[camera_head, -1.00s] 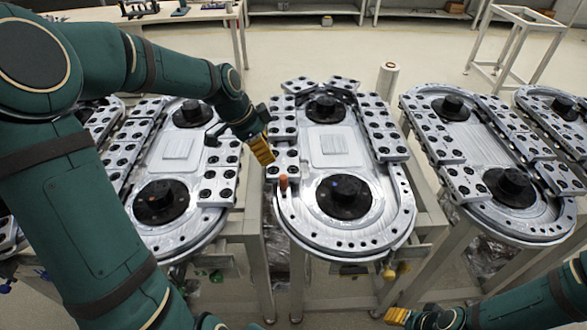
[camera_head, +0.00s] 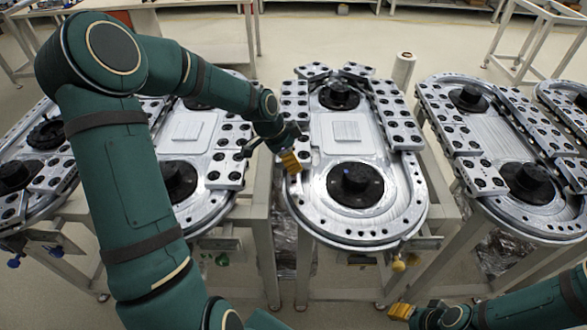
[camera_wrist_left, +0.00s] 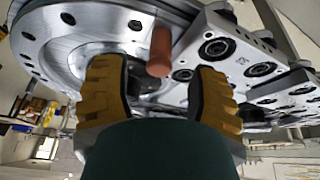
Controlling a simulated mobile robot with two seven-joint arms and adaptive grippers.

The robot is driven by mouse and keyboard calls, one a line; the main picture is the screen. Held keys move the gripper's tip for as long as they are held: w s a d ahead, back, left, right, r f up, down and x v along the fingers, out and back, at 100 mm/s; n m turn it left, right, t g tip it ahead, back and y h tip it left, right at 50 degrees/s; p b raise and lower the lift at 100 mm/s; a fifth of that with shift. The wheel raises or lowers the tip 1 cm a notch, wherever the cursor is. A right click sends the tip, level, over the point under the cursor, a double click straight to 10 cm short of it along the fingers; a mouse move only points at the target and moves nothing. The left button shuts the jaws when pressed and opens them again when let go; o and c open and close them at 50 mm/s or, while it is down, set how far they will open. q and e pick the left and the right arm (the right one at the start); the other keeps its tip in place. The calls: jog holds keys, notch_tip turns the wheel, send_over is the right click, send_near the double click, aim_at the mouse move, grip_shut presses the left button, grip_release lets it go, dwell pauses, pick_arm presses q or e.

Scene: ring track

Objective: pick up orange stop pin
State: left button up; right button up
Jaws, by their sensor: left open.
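The orange stop pin (camera_wrist_left: 160,52) shows in the left wrist view, standing out of the ring track's rail beside the metal carriage blocks. My left gripper (camera_wrist_left: 160,95) is open, with one yellow fingertip on each side of the picture and the pin between and just beyond them. I see no contact between fingers and pin. In the head view my left gripper (camera_head: 290,162) is over the left side of the middle ring track (camera_head: 350,232) and hides the pin. My right gripper (camera_head: 400,311) is at the bottom right, away from the tracks; its jaw opening is unclear.
Carriage blocks (camera_head: 397,127) line the middle track, with a black hub (camera_head: 355,184) close to my left gripper. Other ring tracks stand to the left and right (camera_head: 490,140). A pale cylinder (camera_head: 403,70) stands behind the middle track.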

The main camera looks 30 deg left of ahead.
pick_arm(q)
jog(key=shift+x, duration=0.85)
grip_shut()
